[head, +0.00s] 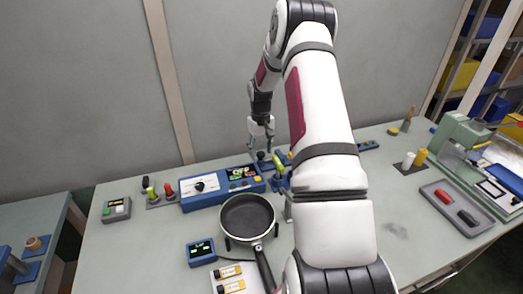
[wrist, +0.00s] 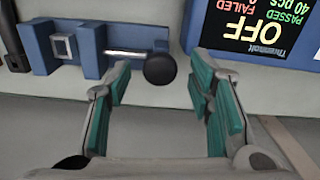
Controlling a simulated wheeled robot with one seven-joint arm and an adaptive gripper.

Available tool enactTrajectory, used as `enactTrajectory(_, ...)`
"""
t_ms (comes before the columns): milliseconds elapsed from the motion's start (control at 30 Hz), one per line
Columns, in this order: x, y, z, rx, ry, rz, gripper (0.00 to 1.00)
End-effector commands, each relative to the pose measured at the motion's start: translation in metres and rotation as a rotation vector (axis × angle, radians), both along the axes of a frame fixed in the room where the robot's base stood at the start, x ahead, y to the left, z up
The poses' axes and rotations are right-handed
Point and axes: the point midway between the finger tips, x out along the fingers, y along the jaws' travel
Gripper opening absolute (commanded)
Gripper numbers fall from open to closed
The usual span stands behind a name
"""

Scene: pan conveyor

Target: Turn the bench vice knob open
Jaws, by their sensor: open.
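The bench vice (wrist: 91,48) is blue, with a metal screw rod and a round black knob (wrist: 160,69) at its right end in the wrist view. In the head view the knob (head: 261,155) shows as a small dark ball just below my gripper (head: 261,136); my arm hides part of the vice. My gripper (wrist: 163,84) is open, with teal-padded fingers. In the wrist picture the knob lies between the fingertips, with a gap on both sides. I cannot tell how far the fingers are from it in depth.
A blue control box (head: 222,186) with an OFF display stands beside the vice. A black pan (head: 247,217) sits in front of it. Toggle levers (head: 160,195) are at left, and a grey tray (head: 457,208) is at right. A wall stands behind the bench.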

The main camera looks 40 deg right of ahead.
Motion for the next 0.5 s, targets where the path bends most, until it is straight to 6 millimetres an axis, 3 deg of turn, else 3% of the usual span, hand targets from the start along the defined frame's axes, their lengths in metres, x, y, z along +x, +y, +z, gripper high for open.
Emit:
enactTrajectory(333, 0.0002, 0.0002, -0.0044, 0.0, 0.0, 0.0, 0.48)
enactTrajectory(500, 0.0, 0.0001, -0.0042, 0.0, 0.0, 0.0, 0.11)
